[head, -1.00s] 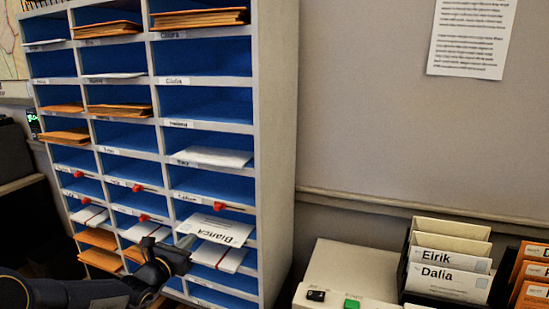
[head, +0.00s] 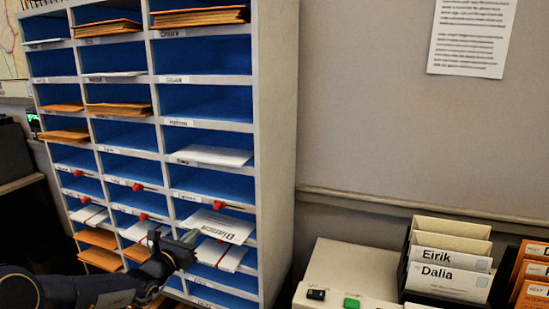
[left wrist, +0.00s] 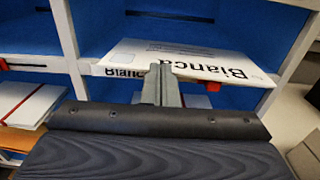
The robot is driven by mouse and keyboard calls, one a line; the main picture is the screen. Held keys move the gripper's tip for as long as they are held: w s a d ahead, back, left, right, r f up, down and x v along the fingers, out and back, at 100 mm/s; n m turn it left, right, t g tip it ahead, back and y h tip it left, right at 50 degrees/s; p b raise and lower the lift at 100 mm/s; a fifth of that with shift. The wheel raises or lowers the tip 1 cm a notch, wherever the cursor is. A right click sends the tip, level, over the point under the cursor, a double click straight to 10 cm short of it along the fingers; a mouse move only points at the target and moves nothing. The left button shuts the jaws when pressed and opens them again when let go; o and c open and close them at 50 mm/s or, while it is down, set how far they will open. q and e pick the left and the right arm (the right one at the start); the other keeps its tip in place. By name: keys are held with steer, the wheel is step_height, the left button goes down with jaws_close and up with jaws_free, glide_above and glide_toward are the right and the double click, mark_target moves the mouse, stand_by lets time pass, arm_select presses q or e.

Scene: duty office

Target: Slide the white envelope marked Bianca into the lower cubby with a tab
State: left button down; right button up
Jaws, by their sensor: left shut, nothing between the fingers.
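The white envelope marked Bianca (head: 213,224) lies partly inside a blue-lined cubby in the right column, low in the rack, with its front part sticking out over the shelf edge. It also shows in the left wrist view (left wrist: 195,57), lying askew, with a Bianca label on the shelf edge at its left. A red tab (left wrist: 213,87) hangs below that edge, and another red tab (head: 219,205) is above the envelope. My left gripper (head: 190,238) is shut and empty. Its fingertips (left wrist: 162,72) are at the envelope's front edge and seem to touch it. My right gripper is out of view.
The rack's grey side wall (head: 275,150) stands right of the cubby. White red-banded envelopes (head: 220,256) stick out of the cubby below. A sorter with Eirik and Dalia envelopes (head: 448,278) and a beige box (head: 345,270) are at the right.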

arm_select(q)
steer(key=shift+x, duration=1.05)
steer(key=shift+s, duration=0.1)
steer(key=b+v, duration=0.2)
steer(key=v, duration=0.7)
